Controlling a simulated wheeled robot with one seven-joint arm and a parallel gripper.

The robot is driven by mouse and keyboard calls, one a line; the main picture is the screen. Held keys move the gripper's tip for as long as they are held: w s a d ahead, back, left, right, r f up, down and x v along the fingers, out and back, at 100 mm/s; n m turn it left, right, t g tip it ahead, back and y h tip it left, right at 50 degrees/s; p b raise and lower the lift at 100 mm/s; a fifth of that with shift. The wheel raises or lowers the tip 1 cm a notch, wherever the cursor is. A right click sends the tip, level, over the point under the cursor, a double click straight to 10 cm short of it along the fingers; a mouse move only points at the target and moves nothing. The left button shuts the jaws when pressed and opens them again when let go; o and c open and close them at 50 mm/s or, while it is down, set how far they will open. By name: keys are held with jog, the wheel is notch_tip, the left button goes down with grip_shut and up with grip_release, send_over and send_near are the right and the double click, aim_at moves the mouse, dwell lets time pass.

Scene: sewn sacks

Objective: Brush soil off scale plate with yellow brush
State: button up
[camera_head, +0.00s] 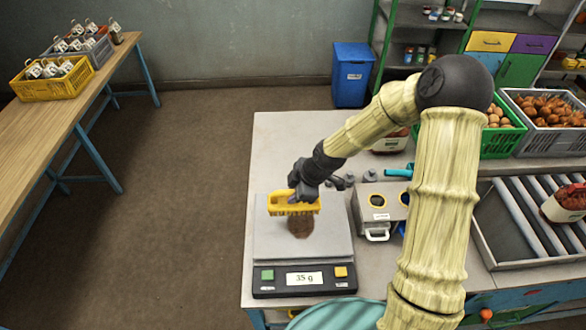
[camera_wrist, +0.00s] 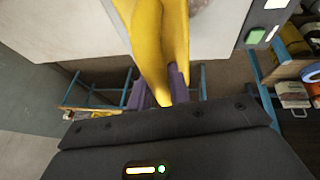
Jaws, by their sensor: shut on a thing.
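My gripper (camera_head: 305,187) is shut on the yellow brush (camera_head: 280,205) and holds it over the scale plate (camera_head: 262,241). The brush's dark bristles point down. A brown patch of soil (camera_head: 300,226) lies on the plate just below and in front of the bristles; I cannot tell whether they touch it. The scale (camera_head: 325,283) reads 35 g. In the wrist view the yellow brush (camera_wrist: 160,45) runs up from between the purple fingers (camera_wrist: 165,88), and part of the soil shows at the top edge.
Roller trays (camera_head: 487,238) and crates of produce (camera_head: 497,141) lie farther right. A blue bin (camera_head: 352,75) stands behind the table. The table top left of the scale is a narrow bare strip.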

jog(key=s, duration=0.1)
jog(key=s+r, duration=0.1)
jog(key=s+d+p, duration=0.1)
jog(key=s, duration=0.1)
jog(key=shift+s+r, duration=0.1)
jog(key=shift+r, duration=0.05)
jog(key=shift+f, duration=0.2)
